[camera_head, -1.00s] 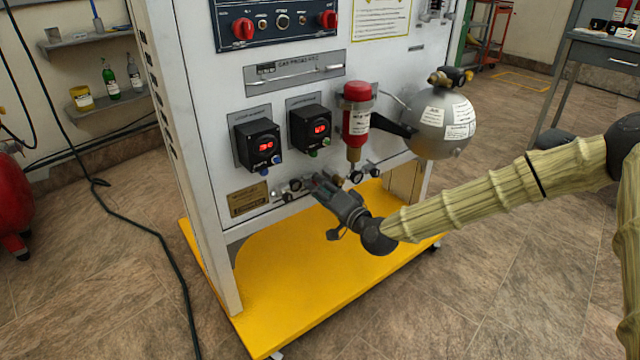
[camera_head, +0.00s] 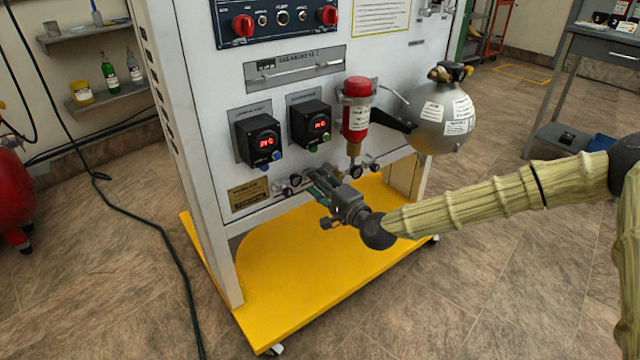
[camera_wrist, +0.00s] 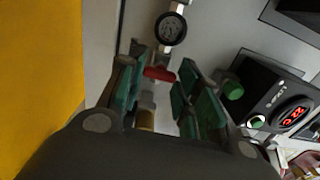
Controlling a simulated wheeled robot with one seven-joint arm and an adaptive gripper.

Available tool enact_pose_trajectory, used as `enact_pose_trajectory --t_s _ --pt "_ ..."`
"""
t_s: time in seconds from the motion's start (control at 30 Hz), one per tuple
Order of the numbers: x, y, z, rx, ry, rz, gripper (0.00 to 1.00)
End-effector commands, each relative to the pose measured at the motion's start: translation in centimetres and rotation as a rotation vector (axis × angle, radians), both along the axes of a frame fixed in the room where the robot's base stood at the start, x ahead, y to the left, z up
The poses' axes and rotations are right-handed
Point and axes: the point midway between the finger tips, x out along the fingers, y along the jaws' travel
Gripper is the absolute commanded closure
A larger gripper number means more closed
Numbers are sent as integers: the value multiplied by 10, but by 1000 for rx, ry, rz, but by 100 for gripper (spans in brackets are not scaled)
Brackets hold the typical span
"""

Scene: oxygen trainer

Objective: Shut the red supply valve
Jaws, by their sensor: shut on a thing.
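The red supply valve's handle (camera_wrist: 160,74) shows in the wrist view as a small red bar on a pipe fitting, between my two green-padded fingers. My gripper (camera_wrist: 163,64) is closed on this handle. In the head view my gripper (camera_head: 314,184) is at the pipe line low on the white panel, below the two digital displays. There the fingers hide the valve handle. A brass-coloured fitting (camera_wrist: 146,119) sits below the handle in the wrist view, partly between the fingers.
A round gauge (camera_wrist: 171,29) is just beyond the fingertips. A display box with a green knob (camera_wrist: 233,90) is close on the right. A red-topped cylinder (camera_head: 357,120) and a grey sphere tank (camera_head: 440,125) are on the panel. The yellow base (camera_head: 290,290) extends below.

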Motion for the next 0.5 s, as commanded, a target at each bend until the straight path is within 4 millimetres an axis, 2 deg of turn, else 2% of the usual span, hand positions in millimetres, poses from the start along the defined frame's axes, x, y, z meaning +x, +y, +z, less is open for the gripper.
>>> enact_pose_trajectory --t_s 0.33,0.37,0.47,0.5 --pt "1 -2 0 2 1 -4 90" --pt "1 -2 0 2 1 -4 65" --pt "1 -2 0 1 1 -4 46" --pt "1 -1 0 1 1 -3 45"
